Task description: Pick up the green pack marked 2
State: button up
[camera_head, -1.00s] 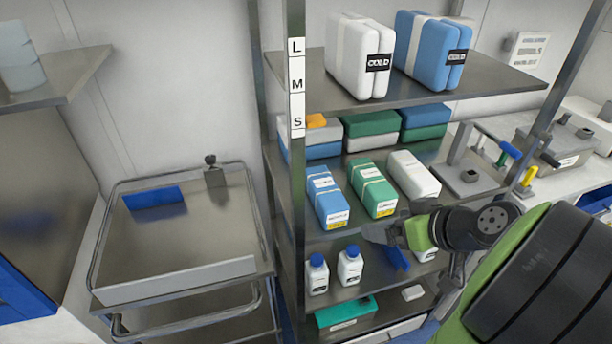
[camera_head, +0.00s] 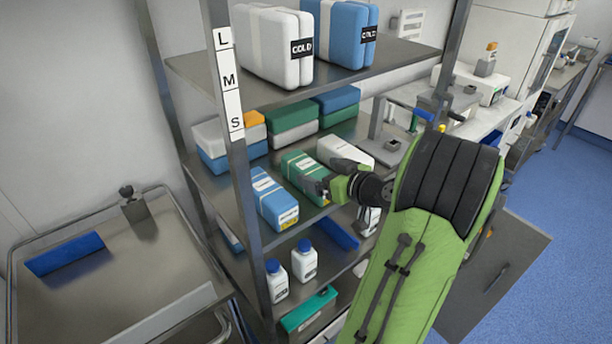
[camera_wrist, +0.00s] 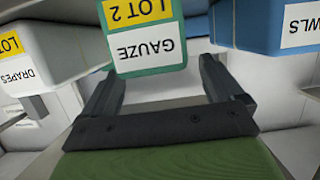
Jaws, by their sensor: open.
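The green pack (camera_head: 300,171) lies on the middle shelf between a blue pack (camera_head: 273,198) and a white pack (camera_head: 343,150). In the wrist view the green pack (camera_wrist: 150,65) shows upside down, with a white "GAUZE" label and a yellow "LOT 2" label. My gripper (camera_head: 327,180) is at the near end of the green pack in the head view. In the wrist view my gripper (camera_wrist: 158,78) is open, with the pack's end ahead of and roughly between its fingertips. The fingers do not visibly grip it; its far end is hidden.
The white "DRAPES" pack (camera_wrist: 45,60) and the blue pack (camera_wrist: 262,28) flank closely in the wrist view. An upper shelf (camera_head: 395,66) with large cold boxes is overhead. White bottles (camera_head: 304,262) stand below. A steel trolley (camera_head: 105,285) is at left.

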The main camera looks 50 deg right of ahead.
aim_at(311, 167)
jog(key=x, duration=0.3)
jog(key=shift+w+d, duration=0.2)
jog(key=shift+d, duration=0.05)
jog(key=c, duration=1.2)
